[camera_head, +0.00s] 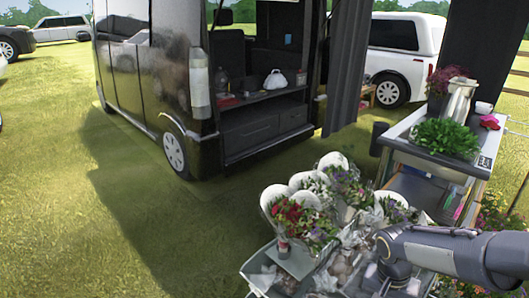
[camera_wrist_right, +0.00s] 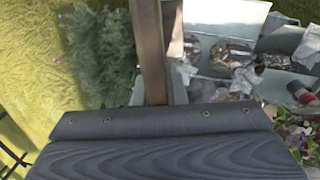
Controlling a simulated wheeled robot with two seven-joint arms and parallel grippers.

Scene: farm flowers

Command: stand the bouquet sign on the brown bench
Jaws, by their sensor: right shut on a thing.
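In the right wrist view a narrow brown strip (camera_wrist_right: 152,55) runs from the top edge down to a dark, grained plate with several screws along its edge. The strip looks like the bouquet sign seen edge-on; its face does not show. My right gripper (camera_wrist_right: 157,100) is shut on it, though its fingers are hard to make out. In the head view my right arm comes in from the lower right over the flower stand, and its gripper and the sign cannot be made out there. My left gripper is not in view. I cannot pick out the brown bench for certain.
A grey flower stand (camera_head: 262,270) holds several bouquets (camera_head: 310,200) below my right arm. A workbench (camera_head: 420,158) with a green plant (camera_head: 446,137) stands behind at the right. A black van (camera_head: 160,75) is parked at the back. The grass at left is clear.

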